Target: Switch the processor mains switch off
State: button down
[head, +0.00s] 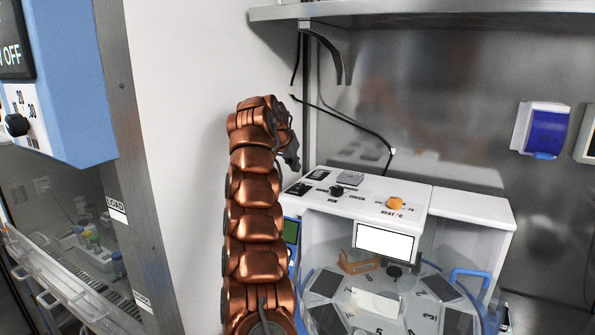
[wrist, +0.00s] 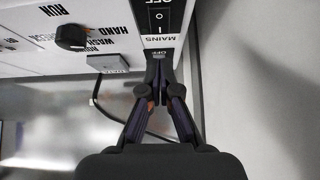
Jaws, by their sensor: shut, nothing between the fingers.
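The processor (head: 360,205) is a white cabinet with a control panel on its top, right of my arm in the head view. In the wrist view, the black mains switch plate (wrist: 160,18) with O and I marks sits at the top centre, beside an upside-down MAINS label (wrist: 159,41). My gripper (wrist: 160,66) is shut and empty. Its fingertips are at a grey OFF marking just below that label; whether they touch it I cannot tell. In the head view my gripper (head: 293,163) hangs over the panel's left end, partly hidden by my arm.
A black selector knob (wrist: 71,37) and a grey box (wrist: 107,63) lie left of the fingers in the wrist view. A pale wall (head: 190,120) stands left of my arm; a shelf (head: 400,8) overhangs behind.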

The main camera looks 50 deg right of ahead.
jog(key=s+a+r+b, duration=0.1)
jog(key=a+r+b, duration=0.1)
jog(key=a+r, duration=0.2)
jog(key=a, duration=0.2)
jog(key=shift+s+a+r, duration=0.2)
jog(key=shift+s+a, duration=0.05)
jog(key=shift+a, duration=0.15)
jog(key=w+a+f+n+y, duration=0.2)
jog(key=a+n, duration=0.4)
jog(key=a, duration=0.8)
jog(key=s+a+f+n+y, duration=0.1)
jog(key=s+a+f+n, duration=0.2)
jog(key=a, duration=0.4)
jog(key=s+a+f+n+y, duration=0.2)
jog(key=s+a+f, duration=0.15)
jog(key=a, duration=0.35)
jog(key=s+a+f+n+g, duration=0.1)
jog(key=s+a+f, duration=0.4)
jog(key=s, duration=0.5)
jog(key=s+a+f+n+g+y, duration=0.1)
jog(key=s+a+f+n, duration=0.1)
jog(key=s+a+f, duration=0.4)
jog(key=s+a+f+n+g+y, duration=0.1)
jog(key=s+a+f, duration=0.5)
jog(key=s, duration=1)
jog(key=shift+s+f+g, duration=0.2)
jog(key=shift+g, duration=0.1)
